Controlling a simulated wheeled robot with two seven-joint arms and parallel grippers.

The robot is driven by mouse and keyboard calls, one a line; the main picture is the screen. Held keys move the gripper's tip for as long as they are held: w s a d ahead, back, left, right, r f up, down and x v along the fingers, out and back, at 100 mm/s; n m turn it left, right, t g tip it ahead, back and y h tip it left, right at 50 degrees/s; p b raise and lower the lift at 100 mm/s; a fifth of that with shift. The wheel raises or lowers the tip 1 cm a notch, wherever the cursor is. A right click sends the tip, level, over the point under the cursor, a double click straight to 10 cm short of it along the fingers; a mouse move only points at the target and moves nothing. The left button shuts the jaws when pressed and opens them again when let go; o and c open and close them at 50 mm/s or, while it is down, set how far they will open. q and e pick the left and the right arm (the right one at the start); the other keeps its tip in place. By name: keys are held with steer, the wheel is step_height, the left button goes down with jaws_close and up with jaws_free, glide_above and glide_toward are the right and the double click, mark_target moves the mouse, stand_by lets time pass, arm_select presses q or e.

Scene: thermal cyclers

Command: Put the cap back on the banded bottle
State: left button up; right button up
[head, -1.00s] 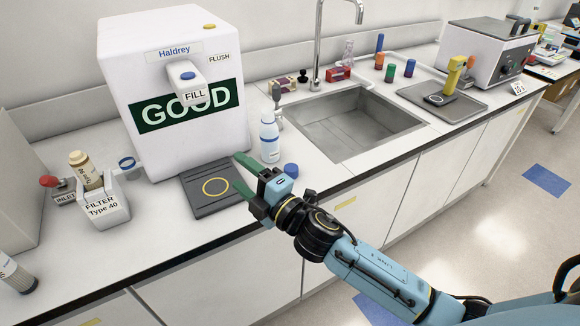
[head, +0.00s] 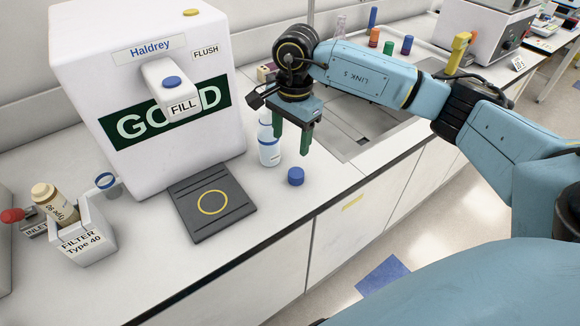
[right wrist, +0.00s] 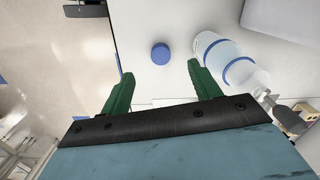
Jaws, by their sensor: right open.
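The banded bottle (head: 268,148) is white and translucent with a blue band. It stands upright on the counter right of the white machine, partly hidden by my right gripper in the head view. It also shows in the right wrist view (right wrist: 228,62). The blue cap (head: 296,176) lies on the counter in front of the bottle, near the edge; it also shows in the right wrist view (right wrist: 160,53). My right gripper (head: 292,145) points down with green fingers apart, empty, above the counter by the bottle and cap. In the wrist view the cap appears between and beyond the fingertips. My left gripper is not in view.
The Haldrey machine (head: 150,90) stands left of the bottle, with a dark pad (head: 211,208) in front. A filter holder (head: 88,240) is at the far left. A sink (head: 372,135) lies behind my right arm. Counter around the cap is clear.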

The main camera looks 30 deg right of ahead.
steer(key=shift+d+r+h, duration=0.3)
steer(key=shift+d, duration=0.4)
glide_above(295, 173)
step_height(295, 173, down, 8)
steer(key=shift+s+r, duration=0.15)
steer(key=shift+f, duration=0.3)
steer(key=shift+a, duration=0.1)
step_height(295, 173, down, 5)
steer(key=shift+f+p, duration=0.1)
steer(key=shift+p, duration=0.45)
